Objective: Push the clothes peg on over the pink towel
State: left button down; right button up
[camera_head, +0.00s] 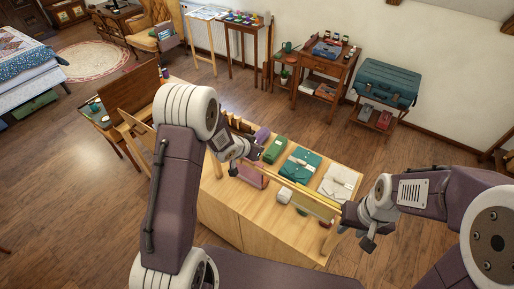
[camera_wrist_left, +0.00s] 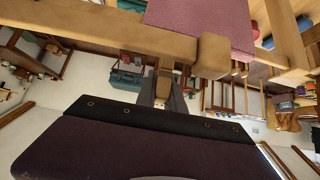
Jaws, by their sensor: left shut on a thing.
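The pink towel (camera_head: 252,176) hangs at the left part of a wooden rail over the worktable, and fills the top of the left wrist view (camera_wrist_left: 200,18). My left gripper (camera_head: 236,163) is beside the towel, largely hidden by its own wrist. In the left wrist view its fingers (camera_wrist_left: 164,92) are shut on a small wooden piece, seemingly the clothes peg (camera_wrist_left: 164,84), which appears apart from the towel. A wooden block (camera_wrist_left: 212,58) sits at the rail by the towel; I cannot tell what it is. My right gripper (camera_head: 357,228) appears open near the rail's right end.
The wooden rail (camera_head: 318,198) runs between the arms. A beige cloth (camera_head: 308,205) with a pale block (camera_head: 285,195) hangs on it. Behind lie a green folded cloth (camera_head: 300,166), a white folded cloth (camera_head: 338,184) and a green box (camera_head: 275,150). Bare tabletop (camera_head: 222,190) shows at left.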

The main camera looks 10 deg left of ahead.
dwell(0.3)
pick_arm(q)
jog(key=shift+f, duration=0.15)
jog(key=shift+f+b, duration=0.3)
jog(key=shift+f, duration=0.05)
jog(key=shift+f+b, duration=0.9)
jog(key=shift+f, duration=0.15)
jog(key=c, duration=1.4)
grip_release()
jog(key=shift+o, duration=0.2)
